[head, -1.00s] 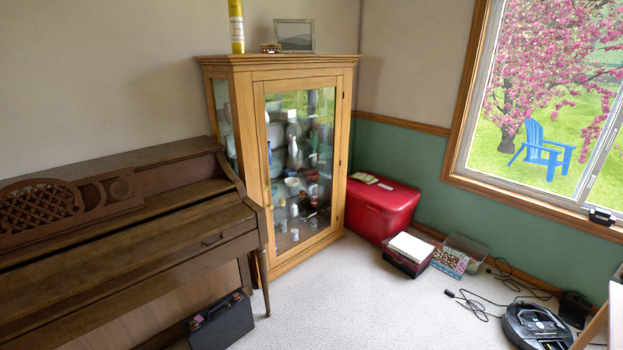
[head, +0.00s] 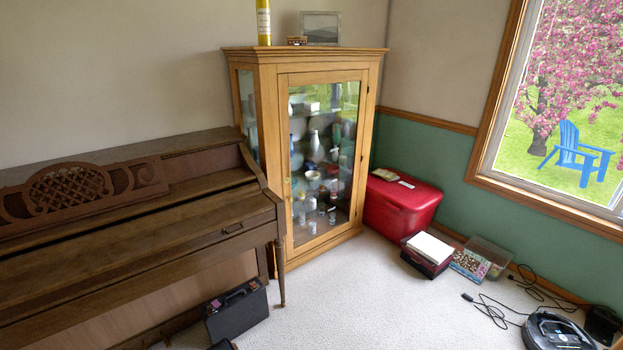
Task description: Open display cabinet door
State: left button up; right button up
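The display cabinet (head: 268,165) is a light wooden case with glass panes, standing in the corner of the room. Its front door (head: 282,215) has a wooden frame around a large glass pane and appears shut. A small handle or key shows on the door's left edge (head: 289,188); hinges seem to be on the right edge. Shelves behind the glass hold vases, cups and other small items. Neither of my grippers is in view.
An upright piano (head: 130,245) stands close on the cabinet's left. A black case (head: 237,312) is on the floor below it. A red chest (head: 400,205), small boxes (head: 428,250), cables and a robot vacuum (head: 556,332) lie to the right. Carpet (head: 370,300) before the cabinet is clear.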

aim_at(286, 80)
jog(key=i+l, duration=0.3)
jog(key=i+l+u, duration=0.1)
jog(key=i+l, duration=0.15)
jog(key=l, duration=0.15)
jog(key=i+l+u, duration=0.1)
jog(key=i+l, duration=0.45)
jog(key=l, duration=0.25)
jog(key=i+l+u, duration=0.1)
jog(key=i+l, duration=0.15)
jog(key=l, duration=0.15)
